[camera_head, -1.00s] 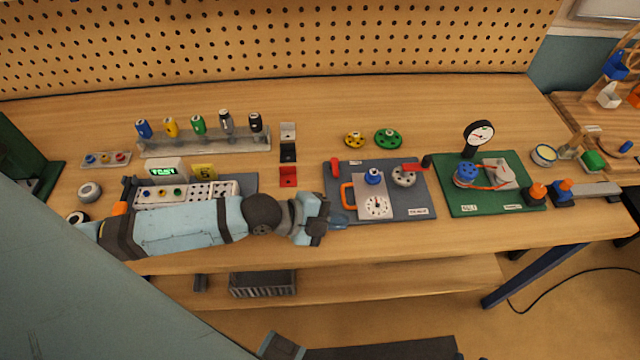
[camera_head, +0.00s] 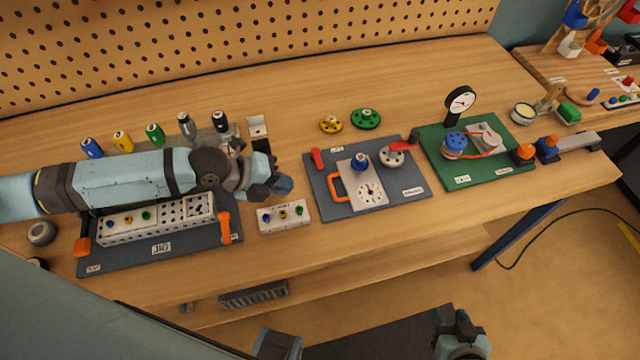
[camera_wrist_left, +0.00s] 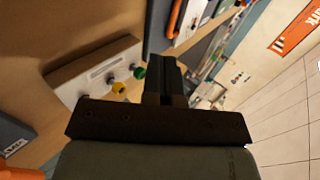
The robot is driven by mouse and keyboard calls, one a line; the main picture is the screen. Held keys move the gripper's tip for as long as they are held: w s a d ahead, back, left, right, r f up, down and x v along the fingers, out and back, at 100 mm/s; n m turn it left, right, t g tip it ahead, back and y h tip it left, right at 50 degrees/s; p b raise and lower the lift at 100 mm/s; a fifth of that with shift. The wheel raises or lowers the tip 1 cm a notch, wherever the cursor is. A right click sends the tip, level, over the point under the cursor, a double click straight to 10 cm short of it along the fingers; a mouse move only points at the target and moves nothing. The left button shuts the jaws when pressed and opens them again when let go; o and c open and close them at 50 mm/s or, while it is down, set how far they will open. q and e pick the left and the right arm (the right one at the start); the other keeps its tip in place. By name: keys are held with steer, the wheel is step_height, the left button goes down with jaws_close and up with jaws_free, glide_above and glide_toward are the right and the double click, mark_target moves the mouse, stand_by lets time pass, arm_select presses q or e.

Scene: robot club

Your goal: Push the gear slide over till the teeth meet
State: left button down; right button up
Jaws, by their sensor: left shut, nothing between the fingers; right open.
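The gear slide is a pale plate (camera_head: 352,191) with an orange handle (camera_head: 335,188) on its left, a blue gear (camera_head: 360,161) at the top and a round dial below. It lies on a dark grey board (camera_head: 400,204). A grey gear (camera_head: 392,155) sits right of the blue gear; a small gap appears between them. My left gripper (camera_head: 284,186) is shut and empty, left of the board and apart from the handle; its fingers (camera_wrist_left: 163,75) show in the left wrist view. My right gripper (camera_head: 461,343) is open at the bottom edge, away from the bench.
A white block with coloured knobs (camera_head: 283,216) lies just below my left gripper. A red lever (camera_head: 317,157) and a red part (camera_head: 405,146) are on the board. A green board with a gauge (camera_head: 460,103) stands to the right. Loose yellow (camera_head: 331,125) and green (camera_head: 366,118) gears lie behind.

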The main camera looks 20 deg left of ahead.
mark_target(345, 187)
arm_select(q)
steer(key=x, duration=0.3)
steer(key=r+p+x, duration=0.1)
steer(key=x, duration=0.2)
steer(key=d+x, duration=0.1)
steer(key=x, duration=0.2)
steer(key=shift+w+r, duration=0.1)
steer(key=shift+w, duration=0.3)
steer(key=shift+w+d+b, duration=0.2)
steer(key=shift+w+d, duration=0.25)
steer(key=shift+d, duration=0.25)
steer(key=shift+w+d+b, duration=0.15)
steer(key=shift+w+d, duration=0.35)
steer(key=shift+d, duration=0.2)
steer(key=shift+s+a, duration=0.15)
